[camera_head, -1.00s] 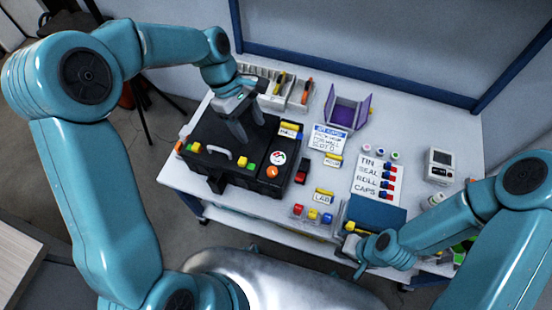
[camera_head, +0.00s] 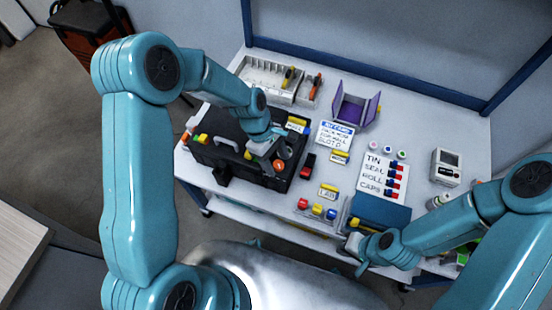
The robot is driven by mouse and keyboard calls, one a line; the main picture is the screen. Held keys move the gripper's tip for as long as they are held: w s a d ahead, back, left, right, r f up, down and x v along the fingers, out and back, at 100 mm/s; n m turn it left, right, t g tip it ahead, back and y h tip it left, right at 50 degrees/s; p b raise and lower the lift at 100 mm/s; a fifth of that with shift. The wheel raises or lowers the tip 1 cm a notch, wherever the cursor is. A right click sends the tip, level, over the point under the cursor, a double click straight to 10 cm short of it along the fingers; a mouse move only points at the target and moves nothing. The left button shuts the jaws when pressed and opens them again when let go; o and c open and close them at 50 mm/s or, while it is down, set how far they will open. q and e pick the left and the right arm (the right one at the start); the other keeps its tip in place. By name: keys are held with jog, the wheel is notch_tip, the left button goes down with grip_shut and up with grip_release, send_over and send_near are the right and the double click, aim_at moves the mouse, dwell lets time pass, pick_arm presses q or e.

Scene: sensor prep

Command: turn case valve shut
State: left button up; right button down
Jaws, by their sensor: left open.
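The black case (camera_head: 215,157) lies on the left part of the table with its handle (camera_head: 226,143) on top. My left gripper (camera_head: 272,153) is open, low over the right part of the case lid. It covers much of the round dial there, and an orange knob (camera_head: 279,165) shows beside the fingers. I cannot tell whether the fingers touch the valve or are around it. My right gripper (camera_head: 353,244) is at the table's front edge by a blue panel (camera_head: 378,214); its jaws are too unclear to judge.
A white slotted rack (camera_head: 262,78), a purple open box (camera_head: 353,108) and a sign card (camera_head: 335,135) stand behind. A label sheet (camera_head: 383,176), a small white device (camera_head: 446,167) and several coloured buttons (camera_head: 317,210) are to the right. The table middle has some free room.

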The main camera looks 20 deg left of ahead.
pick_arm(q)
jog(key=shift+f, duration=0.15)
jog(key=c, duration=1)
jog(key=shift+c, duration=0.2)
jog(key=shift+w+m, duration=0.1)
jog(key=shift+m, duration=0.2)
jog(key=m, duration=0.2)
jog(key=m+g, duration=0.1)
jog(key=shift+w+d+m+g+y+b, duration=0.15)
jog(key=shift+m+g+y+b, duration=0.15)
jog(key=shift+m+y+b, duration=0.1)
jog(key=m, duration=0.2)
jog(key=m+g+y+b, duration=0.1)
jog(key=m, duration=0.2)
jog(key=shift+w+d+y, duration=0.1)
jog(key=shift+y, duration=0.2)
jog(key=m, duration=0.2)
jog(key=m+y, duration=0.1)
jog(key=m, duration=0.1)
jog(key=shift+d+m+g+y+b, duration=0.15)
jog(key=shift+m+g+y+b, duration=0.15)
jog(key=shift+m+b, duration=0.1)
jog(key=shift+d+m+y+b, duration=0.15)
jog(key=shift+m+y+b, duration=0.55)
jog(key=shift+m, duration=1.9)
jog(key=shift+y+p, duration=0.3)
jog(key=shift+y, duration=0.1)
